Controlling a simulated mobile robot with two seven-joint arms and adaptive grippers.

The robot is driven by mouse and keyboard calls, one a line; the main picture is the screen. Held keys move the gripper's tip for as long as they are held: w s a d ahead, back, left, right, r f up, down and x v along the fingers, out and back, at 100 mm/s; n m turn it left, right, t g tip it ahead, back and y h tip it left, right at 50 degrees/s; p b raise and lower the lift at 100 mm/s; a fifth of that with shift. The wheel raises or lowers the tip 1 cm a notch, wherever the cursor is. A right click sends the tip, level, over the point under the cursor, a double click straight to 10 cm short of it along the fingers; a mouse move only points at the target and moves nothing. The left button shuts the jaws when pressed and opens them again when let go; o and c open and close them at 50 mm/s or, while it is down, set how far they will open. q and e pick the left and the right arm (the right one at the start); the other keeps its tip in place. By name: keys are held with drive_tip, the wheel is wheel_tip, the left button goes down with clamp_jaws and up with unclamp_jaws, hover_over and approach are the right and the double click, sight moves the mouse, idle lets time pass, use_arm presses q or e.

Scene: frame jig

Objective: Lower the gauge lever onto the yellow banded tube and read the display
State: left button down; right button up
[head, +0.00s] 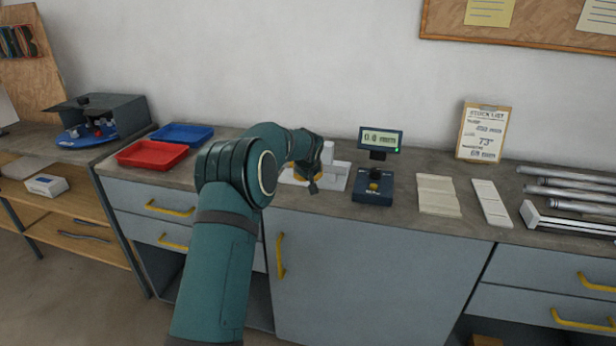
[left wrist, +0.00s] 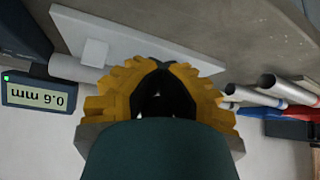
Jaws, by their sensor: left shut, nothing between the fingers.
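My left gripper (head: 313,186) is shut and empty, low over the white gauge base (head: 338,182). A white upright block (head: 328,153) stands behind it. In the left wrist view, the closed fingers (left wrist: 160,70) are in front of the pale gauge base (left wrist: 120,38) and a grey-white round part (left wrist: 70,68). I cannot make out the lever or a yellow banded tube; my gripper and arm hide part of the gauge. The display (head: 382,140) is lit with a green light; in the left wrist view (left wrist: 40,95) it is upside down and reads about 0.6 mm. My right gripper is not in view.
Red (head: 152,154) and blue (head: 182,134) trays lie left of my arm. Pale tubes (left wrist: 285,87) lie beside the gauge in the left wrist view. Right of the display are pale plates (head: 437,195), a stock list (head: 484,133) and metal tubes (head: 570,190).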

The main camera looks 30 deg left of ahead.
use_arm(q)
drive_tip(key=c, duration=1.7)
unclamp_jaws()
drive_tip(key=shift+r, duration=0.1)
drive_tip(key=o, duration=1)
drive_tip(key=shift+c, duration=0.2)
drive_tip(key=v, duration=1.2)
drive_tip(key=shift+a, duration=0.1)
